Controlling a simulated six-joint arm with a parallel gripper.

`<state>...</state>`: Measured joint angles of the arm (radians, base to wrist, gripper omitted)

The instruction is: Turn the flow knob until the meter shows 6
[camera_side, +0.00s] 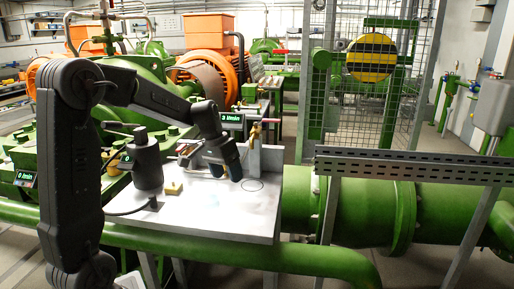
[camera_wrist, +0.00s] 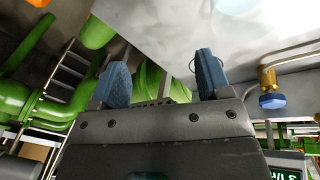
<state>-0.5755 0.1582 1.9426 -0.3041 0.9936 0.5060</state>
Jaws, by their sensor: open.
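The flow knob (camera_wrist: 271,101) is a blue cap on a brass fitting (camera_wrist: 267,77), at the right of the wrist view. It is apart from my gripper (camera_wrist: 158,80), which is open with two blue fingers and nothing between them. In the side view my gripper (camera_side: 225,171) points down, low over the right part of the white table. A meter (camera_side: 232,118) behind it has a green display that seems to read 3 l/min. A display (camera_wrist: 286,174) is cut off at the wrist view's lower right corner. I cannot make out the knob in the side view.
The white table (camera_side: 215,223) has bare room at its front. A grey post and brass fittings (camera_side: 254,134) stand behind. Another meter (camera_side: 25,179) at far left seems to read 0.

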